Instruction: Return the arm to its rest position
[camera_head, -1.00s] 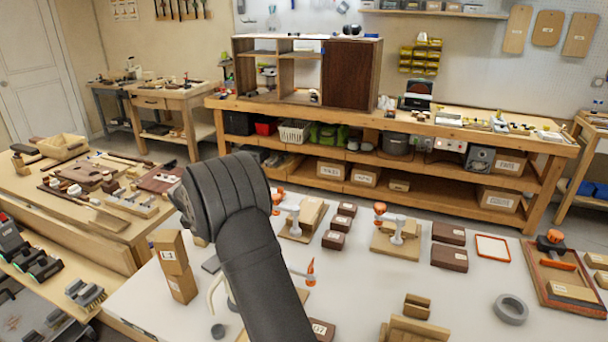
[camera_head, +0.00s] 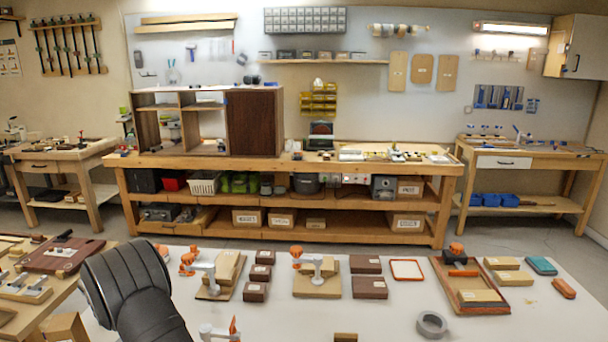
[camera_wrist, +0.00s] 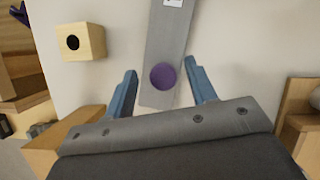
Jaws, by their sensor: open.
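My gripper (camera_wrist: 162,92) shows in the wrist view with its two blue fingers spread apart. A grey flat strip with a purple disc (camera_wrist: 163,76) on it lies on the white tabletop beyond and between the fingers; the fingers appear clear of it. Nothing is held between them. In the head view, only a dark link of my arm shows at the lower left; the gripper itself is out of that picture.
A wooden block with a round hole (camera_wrist: 82,42) stands left of the fingers, with wooden pieces at both sides. In the head view the white table (camera_head: 385,318) holds clamps, boxes and a grey ring (camera_head: 432,324). A cabinet (camera_head: 254,122) stands on the back bench.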

